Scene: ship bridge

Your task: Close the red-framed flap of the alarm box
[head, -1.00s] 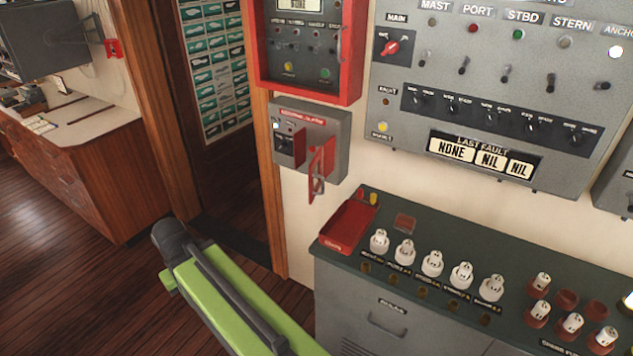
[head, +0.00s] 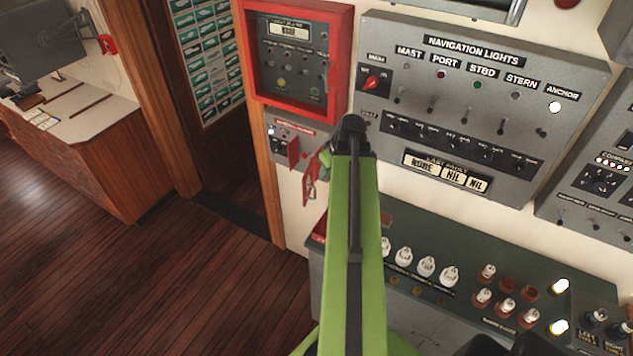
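The alarm box (head: 284,128) is a small grey box with a red label, on the wall below a larger red-framed panel. Its red-framed flap (head: 310,184) stands open, swung out from the box's right side. My green arm rises through the middle of the head view and covers the right part of the box. My gripper (head: 325,160) is mostly hidden behind the arm's dark joint, close to the flap's upper right edge. I cannot tell whether it touches the flap, or whether its fingers are open.
The red-framed panel (head: 298,58) is just above the box. The navigation lights panel (head: 470,140) is to the right. A console (head: 465,262) with white knobs stands below, with a red tray (head: 319,228) partly behind my arm. A doorway and free wooden floor are at left.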

